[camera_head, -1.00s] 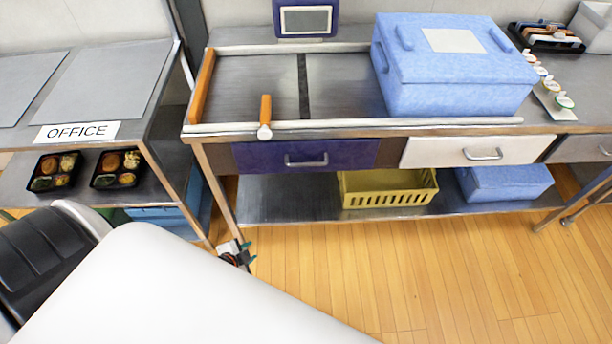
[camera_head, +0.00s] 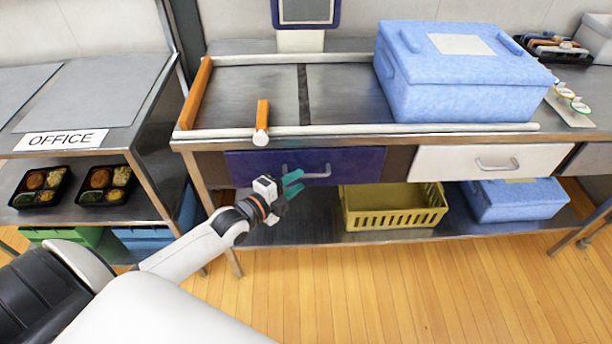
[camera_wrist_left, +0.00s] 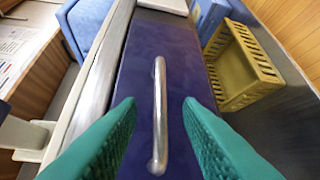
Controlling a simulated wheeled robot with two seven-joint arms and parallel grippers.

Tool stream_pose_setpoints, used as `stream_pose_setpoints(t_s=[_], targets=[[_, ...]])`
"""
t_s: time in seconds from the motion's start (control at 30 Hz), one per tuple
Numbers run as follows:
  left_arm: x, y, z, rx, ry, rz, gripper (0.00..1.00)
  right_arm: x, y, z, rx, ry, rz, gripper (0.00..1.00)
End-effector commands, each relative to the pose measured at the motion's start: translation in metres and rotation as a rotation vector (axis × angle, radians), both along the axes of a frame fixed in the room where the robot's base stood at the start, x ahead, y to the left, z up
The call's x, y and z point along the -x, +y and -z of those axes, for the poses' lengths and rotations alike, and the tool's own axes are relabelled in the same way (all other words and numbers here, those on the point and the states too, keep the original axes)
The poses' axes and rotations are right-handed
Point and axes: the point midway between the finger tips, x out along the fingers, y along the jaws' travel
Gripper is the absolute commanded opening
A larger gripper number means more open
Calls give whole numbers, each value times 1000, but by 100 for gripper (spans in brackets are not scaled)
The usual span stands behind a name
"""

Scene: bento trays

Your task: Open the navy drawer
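The navy drawer (camera_head: 352,163) is under the front edge of the table, and its front looks flush with the table. Its silver bar handle (camera_head: 318,173) is partly hidden by my left gripper. My left gripper (camera_head: 293,184) is just in front of the drawer, low at the handle's left end. In the left wrist view the drawer front (camera_wrist_left: 180,50) fills the middle, and the handle (camera_wrist_left: 160,110) runs between the two green fingers (camera_wrist_left: 158,125). The fingers are open, with a gap on each side of the handle. My right gripper is not in view.
A white drawer (camera_head: 440,161) is to the right of the navy one. A yellow basket (camera_head: 395,222) and a blue box (camera_head: 515,212) are on the lower shelf. A large blue box (camera_head: 460,95) stands on the table. The wooden floor (camera_head: 400,290) in front is clear.

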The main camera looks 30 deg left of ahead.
Motion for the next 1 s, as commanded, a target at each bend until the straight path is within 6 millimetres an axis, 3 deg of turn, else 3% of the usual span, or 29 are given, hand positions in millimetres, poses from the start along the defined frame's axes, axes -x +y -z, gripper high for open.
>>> stream_pose_setpoints(t_s=[0.1, 0.3, 0.63, 0.83, 1.0], targets=[[-21, -5, 3, 0, -1, 0, 32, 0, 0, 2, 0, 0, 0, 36], [-39, -10, 6, 0, 0, 0, 32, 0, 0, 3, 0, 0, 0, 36], [-42, -11, 7, 0, 1, 0, 32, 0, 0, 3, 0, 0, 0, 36], [-42, -11, 7, 0, 1, 0, 1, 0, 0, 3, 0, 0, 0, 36], [-42, -11, 7, 0, 2, 0, 0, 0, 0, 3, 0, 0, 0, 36]])
